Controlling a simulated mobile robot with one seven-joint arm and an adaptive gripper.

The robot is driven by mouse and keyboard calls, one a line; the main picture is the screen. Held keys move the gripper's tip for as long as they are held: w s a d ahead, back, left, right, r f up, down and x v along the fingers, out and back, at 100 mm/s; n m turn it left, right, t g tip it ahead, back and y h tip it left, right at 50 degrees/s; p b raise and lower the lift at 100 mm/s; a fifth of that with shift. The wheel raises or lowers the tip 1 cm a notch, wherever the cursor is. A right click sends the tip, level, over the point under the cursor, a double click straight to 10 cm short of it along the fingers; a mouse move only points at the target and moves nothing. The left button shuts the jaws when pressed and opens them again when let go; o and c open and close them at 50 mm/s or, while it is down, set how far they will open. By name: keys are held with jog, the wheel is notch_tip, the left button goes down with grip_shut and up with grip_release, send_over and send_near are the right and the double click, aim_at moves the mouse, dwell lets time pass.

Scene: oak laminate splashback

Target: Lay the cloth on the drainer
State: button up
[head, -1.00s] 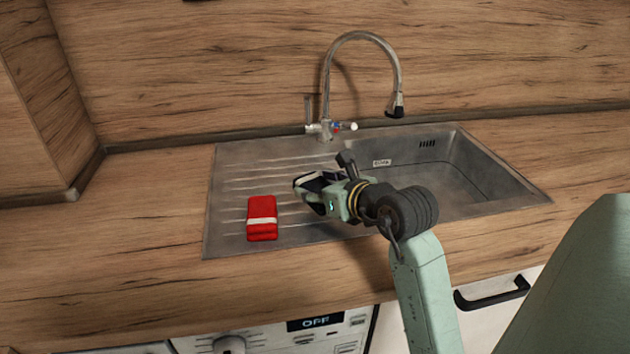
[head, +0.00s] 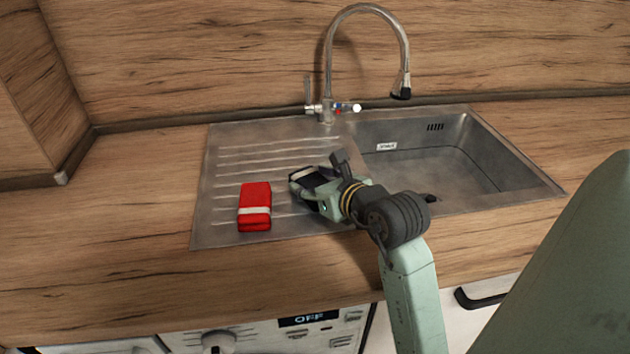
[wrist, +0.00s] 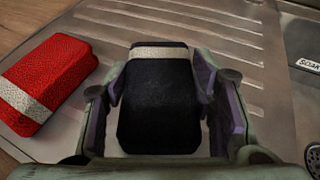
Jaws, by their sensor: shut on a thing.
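A black folded cloth (wrist: 158,100) with a pale band near its far end sits between the two fingers of my gripper (wrist: 163,100) in the wrist view. My gripper (head: 313,184) is shut on it, over the right part of the ribbed steel drainer (head: 262,150). In the head view, the black cloth (head: 316,177) is partly hidden by the fingers. I cannot tell whether it touches the drainer. A red folded cloth (head: 255,196) with a white band lies on the drainer, left of my gripper and apart from it.
The sink basin (head: 430,175) is right of the drainer, with a tall curved tap (head: 327,70) behind. The drainer's rear left is bare. Wooden worktop (head: 130,220) is clear on the left. An appliance panel (head: 270,335) is below the front edge.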

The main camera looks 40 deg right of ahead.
jog(key=shift+a, duration=0.1)
jog(key=shift+f+b, duration=0.2)
jog(key=shift+b, duration=0.15)
jog(key=o, duration=1.2)
jog(key=shift+r, duration=0.1)
jog(key=shift+o, duration=0.2)
jog(key=shift+r+p, duration=0.15)
jog(key=shift+p, duration=0.2)
